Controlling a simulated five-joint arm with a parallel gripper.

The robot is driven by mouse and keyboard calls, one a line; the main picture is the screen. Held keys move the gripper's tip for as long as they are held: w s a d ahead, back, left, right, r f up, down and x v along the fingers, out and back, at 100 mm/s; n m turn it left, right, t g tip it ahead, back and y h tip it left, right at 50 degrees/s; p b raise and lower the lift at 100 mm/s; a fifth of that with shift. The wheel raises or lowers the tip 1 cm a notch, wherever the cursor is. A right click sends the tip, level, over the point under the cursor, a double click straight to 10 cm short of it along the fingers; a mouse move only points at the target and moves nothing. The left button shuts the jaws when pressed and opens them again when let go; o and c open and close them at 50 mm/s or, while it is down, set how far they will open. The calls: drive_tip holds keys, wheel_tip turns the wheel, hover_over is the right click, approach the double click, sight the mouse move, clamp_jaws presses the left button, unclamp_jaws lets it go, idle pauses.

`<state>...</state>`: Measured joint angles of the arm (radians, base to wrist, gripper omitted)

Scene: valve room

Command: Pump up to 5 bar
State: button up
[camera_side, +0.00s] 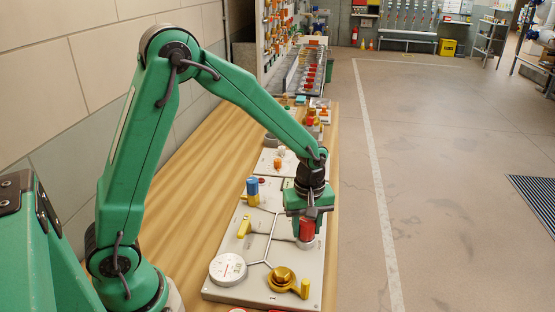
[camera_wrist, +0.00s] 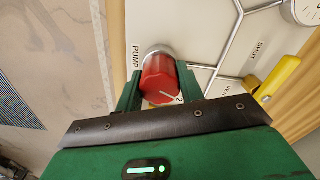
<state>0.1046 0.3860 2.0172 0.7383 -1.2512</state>
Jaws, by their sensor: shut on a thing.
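A red knob (camera_wrist: 160,80) stands on a round silver base beside the printed word PUMP in the wrist view. It also shows at the right side of the panel in the side view (camera_side: 306,230). My gripper (camera_wrist: 155,92) is shut on the red knob, one green finger on each side of it. My gripper (camera_side: 307,215) points down over the panel in the side view. A white round gauge (camera_side: 228,268) sits at the panel's front left; its reading is too small to tell. Its edge shows at the top right of the wrist view (camera_wrist: 307,10).
The pale panel (camera_side: 225,286) lies on a wooden bench (camera_side: 180,215). It carries a yellow lever (camera_side: 244,228), a brass valve (camera_side: 282,279) with a yellow handle and a blue-and-yellow part (camera_side: 252,190). More panels stand behind.

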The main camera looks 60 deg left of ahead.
drive_tip(key=m, duration=1.4)
drive_tip(key=shift+m, duration=0.4)
drive_tip(key=m, duration=1)
drive_tip(key=o, duration=1)
